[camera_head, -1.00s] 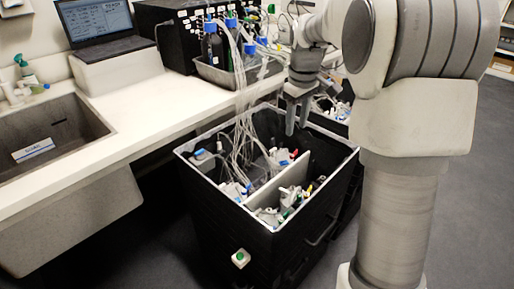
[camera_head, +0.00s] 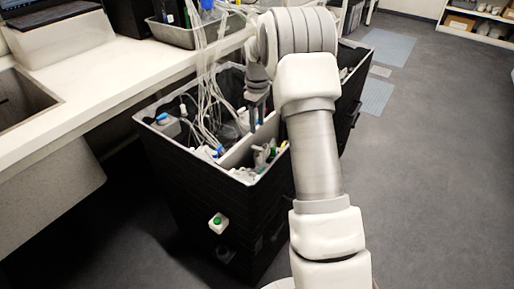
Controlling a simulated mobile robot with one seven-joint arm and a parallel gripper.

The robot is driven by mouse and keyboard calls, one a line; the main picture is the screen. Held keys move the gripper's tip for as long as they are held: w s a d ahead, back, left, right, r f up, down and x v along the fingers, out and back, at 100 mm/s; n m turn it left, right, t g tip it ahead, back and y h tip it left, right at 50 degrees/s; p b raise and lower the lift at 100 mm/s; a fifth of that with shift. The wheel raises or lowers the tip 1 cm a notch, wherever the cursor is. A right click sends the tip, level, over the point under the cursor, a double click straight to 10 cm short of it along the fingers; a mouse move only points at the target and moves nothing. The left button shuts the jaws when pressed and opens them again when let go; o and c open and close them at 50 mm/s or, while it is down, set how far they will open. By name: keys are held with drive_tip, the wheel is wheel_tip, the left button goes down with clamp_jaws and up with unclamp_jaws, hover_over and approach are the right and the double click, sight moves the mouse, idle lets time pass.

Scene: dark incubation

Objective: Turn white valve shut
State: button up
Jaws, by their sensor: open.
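An open black box (camera_head: 205,205) with a pale rim stands beside the white bench. Inside it are several small fittings with coloured parts, among them a blue one (camera_head: 162,117) and a green one (camera_head: 271,155). I cannot tell for sure which is the white valve; a small white piece (camera_head: 183,108) shows near the left side. My gripper (camera_head: 256,122) points down into the box near its grey divider (camera_head: 238,153). It is open, and I see nothing between its fingers. My arm hides the box's right part.
Many clear tubes (camera_head: 203,75) run from the grey tray (camera_head: 178,33) on the bench down into the box, left of my gripper. A sink (camera_head: 25,100) is at the left. The floor at the right (camera_head: 430,160) is clear.

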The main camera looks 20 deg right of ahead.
sight(257, 147)
wheel_tip(257, 147, down, 10)
drive_tip(key=shift+r+b, duration=0.15)
drive_tip(key=shift+b, duration=1)
drive_tip(key=shift+c, duration=0.3)
clamp_jaws()
